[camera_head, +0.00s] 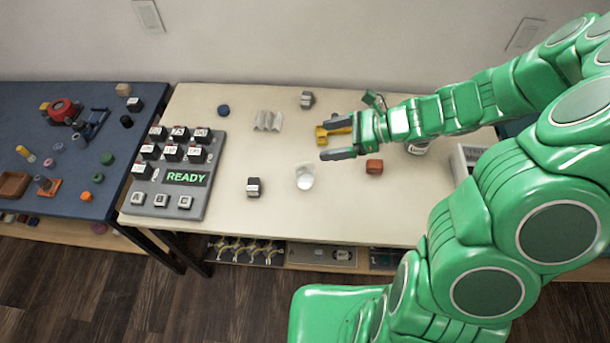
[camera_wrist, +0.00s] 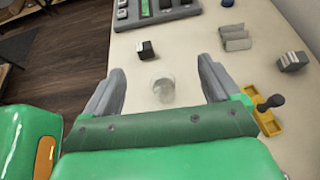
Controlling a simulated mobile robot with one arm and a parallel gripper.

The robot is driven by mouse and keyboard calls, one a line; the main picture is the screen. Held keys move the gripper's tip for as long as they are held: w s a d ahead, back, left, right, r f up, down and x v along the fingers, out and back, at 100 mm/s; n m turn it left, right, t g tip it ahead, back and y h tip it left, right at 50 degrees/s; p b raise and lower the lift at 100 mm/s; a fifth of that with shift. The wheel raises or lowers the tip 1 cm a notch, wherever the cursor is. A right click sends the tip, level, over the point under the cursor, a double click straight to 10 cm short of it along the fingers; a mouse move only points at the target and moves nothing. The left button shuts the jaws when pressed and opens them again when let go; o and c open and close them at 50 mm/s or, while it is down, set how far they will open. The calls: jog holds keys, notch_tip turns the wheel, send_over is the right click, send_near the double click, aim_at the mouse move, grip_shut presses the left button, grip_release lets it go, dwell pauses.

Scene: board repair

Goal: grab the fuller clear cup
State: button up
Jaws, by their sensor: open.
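A clear cup (camera_head: 305,178) with whitish contents in its lower part stands on the cream table, left of and nearer than my gripper (camera_head: 327,139). The wrist view shows the same cup (camera_wrist: 163,90) between the two grey fingers in the picture, with my gripper (camera_wrist: 161,66) open and empty. The fingers do not appear to touch the cup. I see no second clear cup plainly. A whitish item (camera_head: 418,148) under my arm is partly hidden, and I cannot tell what it is.
A yellow holder with a dark knob (camera_wrist: 268,114) lies beside the gripper. A black cube (camera_head: 254,187), a red-brown block (camera_head: 374,166), a grey ridged piece (camera_head: 268,121) and a button panel (camera_head: 158,200) share the cream table (camera_head: 350,222). Its front middle is clear.

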jog(key=a+r, duration=0.1)
send_near(299, 173)
jog(key=shift+s+a+r+y, duration=0.15)
jog(key=shift+a+r+y, duration=0.05)
jog(key=shift+a, duration=0.25)
jog(key=shift+s+a+r+y, duration=0.1)
jog(key=shift+a+r+y, duration=0.1)
jog(key=shift+a, duration=0.3)
jog(key=shift+x, duration=1.15)
jog(key=shift+s+x, duration=0.15)
jog(key=shift+x, duration=0.8)
jog(key=shift+s+x, duration=0.15)
jog(key=shift+x, duration=0.85)
jog(key=shift+a+f, duration=0.5)
jog(key=shift+a, duration=0.1)
jog(key=c, duration=1.1)
